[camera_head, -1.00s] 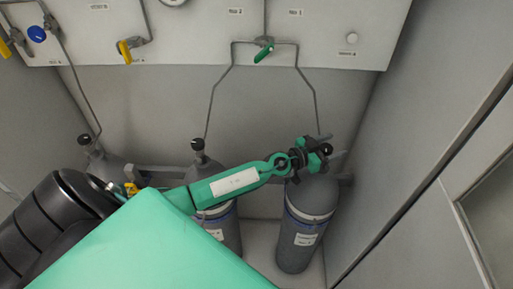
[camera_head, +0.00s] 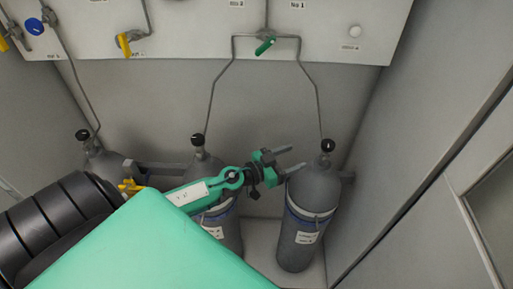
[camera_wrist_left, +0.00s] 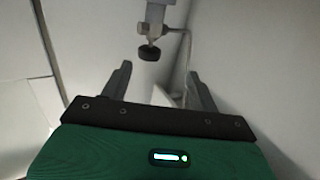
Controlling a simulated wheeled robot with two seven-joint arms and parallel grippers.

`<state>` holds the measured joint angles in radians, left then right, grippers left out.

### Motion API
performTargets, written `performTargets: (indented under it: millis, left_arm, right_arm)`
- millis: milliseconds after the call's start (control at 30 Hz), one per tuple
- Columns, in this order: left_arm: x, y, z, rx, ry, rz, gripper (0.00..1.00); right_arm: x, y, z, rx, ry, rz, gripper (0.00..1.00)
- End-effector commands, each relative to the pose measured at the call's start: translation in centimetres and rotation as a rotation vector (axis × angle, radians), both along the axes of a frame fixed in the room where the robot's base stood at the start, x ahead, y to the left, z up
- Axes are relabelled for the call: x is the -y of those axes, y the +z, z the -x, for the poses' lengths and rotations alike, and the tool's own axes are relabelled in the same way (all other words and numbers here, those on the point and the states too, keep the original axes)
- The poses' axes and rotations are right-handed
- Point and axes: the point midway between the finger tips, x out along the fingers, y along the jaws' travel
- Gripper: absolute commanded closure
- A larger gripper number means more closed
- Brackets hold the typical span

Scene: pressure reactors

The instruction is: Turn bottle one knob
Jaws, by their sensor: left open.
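A grey gas bottle (camera_head: 312,190) stands upright at the right, with a round black knob (camera_head: 327,146) on its top valve. A white label (camera_head: 306,238) is on its lower body, too small to read surely. My left gripper (camera_head: 295,159) is open and empty, just left of this knob and apart from it, its fingers pointing right. In the left wrist view the black knob (camera_wrist_left: 149,53) shows beyond the two open fingers (camera_wrist_left: 160,82), roughly centred ahead of the gap. My right gripper is not in view.
Another bottle (camera_head: 207,165) with a black knob (camera_head: 198,140) stands behind my left arm, and a third (camera_head: 101,163) farther left. A wall panel (camera_head: 190,28) carries a green-handled valve (camera_head: 265,45) and thin pipes. A side wall (camera_head: 420,130) stands close on the right.

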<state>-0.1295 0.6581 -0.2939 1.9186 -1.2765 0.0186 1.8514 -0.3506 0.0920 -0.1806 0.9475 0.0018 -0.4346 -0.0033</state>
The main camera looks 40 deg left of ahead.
Motion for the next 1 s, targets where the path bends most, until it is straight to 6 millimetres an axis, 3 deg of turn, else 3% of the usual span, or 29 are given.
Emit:
performTargets:
  millis: [467, 1000]
  left_arm:
    - [-3.6, -8.7, -0.2, -0.104, 0.188, -0.052, 0.39]
    - [-6.4, -18.4, 2.0, -0.267, 0.344, -0.139, 0.39]
  right_arm:
    - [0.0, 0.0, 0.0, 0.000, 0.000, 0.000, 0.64]
    - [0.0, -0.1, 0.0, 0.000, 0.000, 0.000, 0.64]
